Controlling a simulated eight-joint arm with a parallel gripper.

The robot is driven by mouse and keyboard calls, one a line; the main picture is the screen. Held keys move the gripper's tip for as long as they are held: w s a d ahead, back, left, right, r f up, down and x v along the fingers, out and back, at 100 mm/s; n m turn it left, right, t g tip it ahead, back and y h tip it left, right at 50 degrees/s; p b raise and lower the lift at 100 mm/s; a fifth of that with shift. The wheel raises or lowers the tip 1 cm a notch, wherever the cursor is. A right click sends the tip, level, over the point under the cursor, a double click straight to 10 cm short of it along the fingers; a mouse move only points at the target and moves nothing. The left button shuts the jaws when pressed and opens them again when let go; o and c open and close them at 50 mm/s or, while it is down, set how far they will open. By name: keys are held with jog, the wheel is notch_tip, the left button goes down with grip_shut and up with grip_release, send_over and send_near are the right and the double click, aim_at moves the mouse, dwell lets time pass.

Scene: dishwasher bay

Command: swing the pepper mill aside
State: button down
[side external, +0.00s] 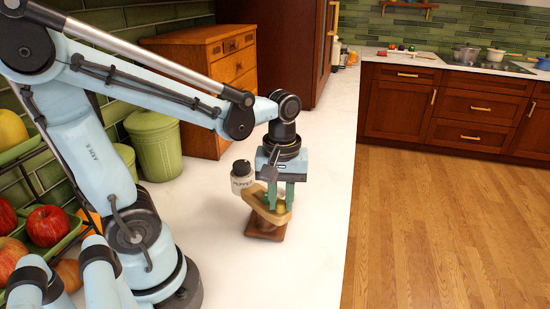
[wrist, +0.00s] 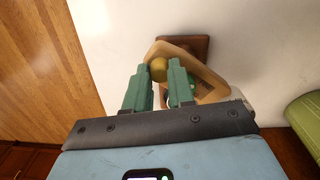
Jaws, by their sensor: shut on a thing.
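The pepper mill shows in the side external view as a white body labelled PEPPER (side external: 242,179) with a dark cap. It stands beside a tan wooden looped arm (side external: 262,212) over a brown square wooden base (side external: 267,232). My gripper (side external: 280,206) points down at this arm, its green fingers close around a round brass knob (wrist: 159,69). In the wrist view the fingers (wrist: 160,72) are on either side of the knob, and the wooden arm (wrist: 207,73) loops around it. The join between the mill and the arm is hidden.
The white counter (side external: 205,245) is clear in front of and around the base; its edge drops to the wooden floor on the right. A green lidded canister (side external: 155,145) and wooden drawers (side external: 225,65) stand behind. Fruit (side external: 48,226) sits on racks at left.

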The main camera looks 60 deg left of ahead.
jog(key=n, duration=0.1)
jog(key=w+n, duration=0.1)
jog(key=n, duration=0.1)
jog(key=shift+w+a+n, duration=0.25)
jog(key=shift+a+n, duration=0.05)
jog(key=shift+w+a+n, duration=0.25)
jog(key=shift+w+n, duration=0.05)
jog(key=shift+n, duration=0.65)
jog(key=shift+w+a+n, duration=0.25)
jog(key=shift+w+n, duration=0.05)
jog(key=shift+n, duration=0.65)
jog(key=c, duration=1)
grip_release()
jog(key=shift+o, duration=0.2)
jog(key=shift+r, duration=0.1)
notch_tip(320, 180, up, 12)
